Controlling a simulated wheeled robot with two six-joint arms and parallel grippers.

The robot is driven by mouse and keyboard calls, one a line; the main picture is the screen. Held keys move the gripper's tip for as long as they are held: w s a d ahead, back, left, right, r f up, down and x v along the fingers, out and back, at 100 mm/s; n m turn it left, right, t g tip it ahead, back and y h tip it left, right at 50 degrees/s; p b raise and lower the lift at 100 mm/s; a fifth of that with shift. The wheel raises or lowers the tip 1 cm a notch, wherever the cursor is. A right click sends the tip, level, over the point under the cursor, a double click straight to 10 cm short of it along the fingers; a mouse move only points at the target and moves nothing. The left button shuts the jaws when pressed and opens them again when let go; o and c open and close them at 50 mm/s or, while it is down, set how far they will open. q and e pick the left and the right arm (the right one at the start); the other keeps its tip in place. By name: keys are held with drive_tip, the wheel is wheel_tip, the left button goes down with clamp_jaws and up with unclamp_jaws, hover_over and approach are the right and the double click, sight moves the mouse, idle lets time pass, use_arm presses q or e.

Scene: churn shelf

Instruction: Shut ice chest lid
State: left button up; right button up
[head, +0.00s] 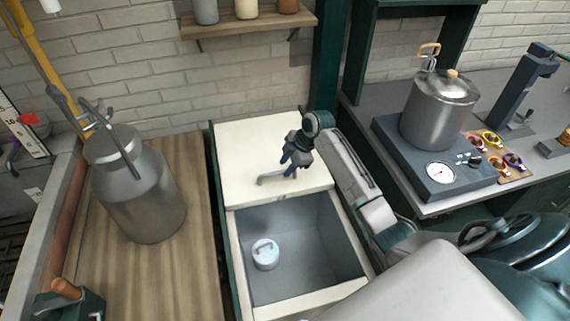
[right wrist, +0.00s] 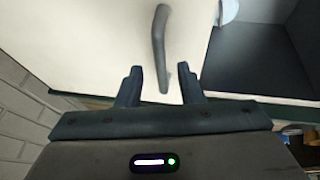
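The ice chest (head: 231,258) stands in the middle of the head view, its grey-walled well open at the front. Its cream lid (head: 245,145) lies flat over the back part, with a grey bar handle (head: 272,179) near its front edge. The handle also shows in the right wrist view (right wrist: 159,45). My right gripper (head: 287,168) is over the lid at the handle. In the right wrist view its fingers (right wrist: 162,80) are apart, with one end of the handle in the gap between the tips; contact is not clear. My left gripper is out of view.
A lidded white container (head: 265,254) sits inside the well. A metal milk can (head: 137,190) stands on the wooden counter at left. At right, a steel pot (head: 438,112) stands on a hotplate (head: 440,170). A shelf with jars (head: 250,24) hangs on the back wall.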

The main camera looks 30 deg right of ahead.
drive_tip(key=shift+x, duration=0.85)
drive_tip(key=shift+c, duration=0.6)
clamp_jaws()
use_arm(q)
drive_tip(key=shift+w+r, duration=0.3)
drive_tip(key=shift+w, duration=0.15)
use_arm(e)
drive_tip(key=shift+s+f, duration=0.1)
